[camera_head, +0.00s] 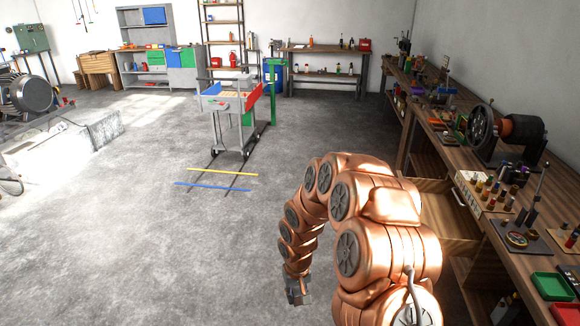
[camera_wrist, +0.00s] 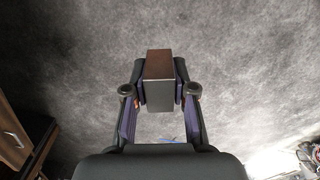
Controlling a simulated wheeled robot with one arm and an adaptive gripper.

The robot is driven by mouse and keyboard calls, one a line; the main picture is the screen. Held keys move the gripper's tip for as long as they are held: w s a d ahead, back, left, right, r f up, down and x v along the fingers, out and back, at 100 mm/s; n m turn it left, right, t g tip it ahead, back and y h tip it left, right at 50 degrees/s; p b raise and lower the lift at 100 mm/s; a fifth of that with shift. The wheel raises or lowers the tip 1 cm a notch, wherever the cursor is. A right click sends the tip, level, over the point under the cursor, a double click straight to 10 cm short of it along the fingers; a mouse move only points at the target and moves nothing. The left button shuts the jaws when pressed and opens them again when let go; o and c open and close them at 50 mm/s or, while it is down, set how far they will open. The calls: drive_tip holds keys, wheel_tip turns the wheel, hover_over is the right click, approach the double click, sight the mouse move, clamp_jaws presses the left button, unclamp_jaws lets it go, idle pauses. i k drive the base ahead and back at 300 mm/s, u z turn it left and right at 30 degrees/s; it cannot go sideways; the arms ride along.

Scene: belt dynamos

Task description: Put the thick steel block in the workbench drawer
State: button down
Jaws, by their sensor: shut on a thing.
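The steel block (camera_wrist: 170,95) is between the fingers of my gripper (camera_wrist: 161,92) in the wrist view. It has a dark brownish top face and a grey side face, and the pads touch it on both sides. In the head view my gripper (camera_head: 298,291) hangs low over the concrete floor, left of the workbench; the block there is small and hard to make out. The workbench drawer (camera_head: 448,232) is pulled open below the bench top, to the right of my arm. My arm hides part of it.
The workbench (camera_head: 420,105) runs along the right wall, crowded with a belt machine (camera_head: 510,135), small bottles, a green tray (camera_head: 552,286) and tools. A grey cart (camera_head: 228,110) stands mid-room. Open floor lies left of my arm. A wooden front (camera_wrist: 14,135) shows at the wrist view's left edge.

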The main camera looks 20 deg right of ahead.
sight(435, 216)
drive_tip(key=z, duration=0.3)
drive_tip(key=i, duration=1.5)
drive_tip(key=z, duration=0.85)
drive_tip(key=i, duration=0.75)
drive_tip(key=z, duration=0.25)
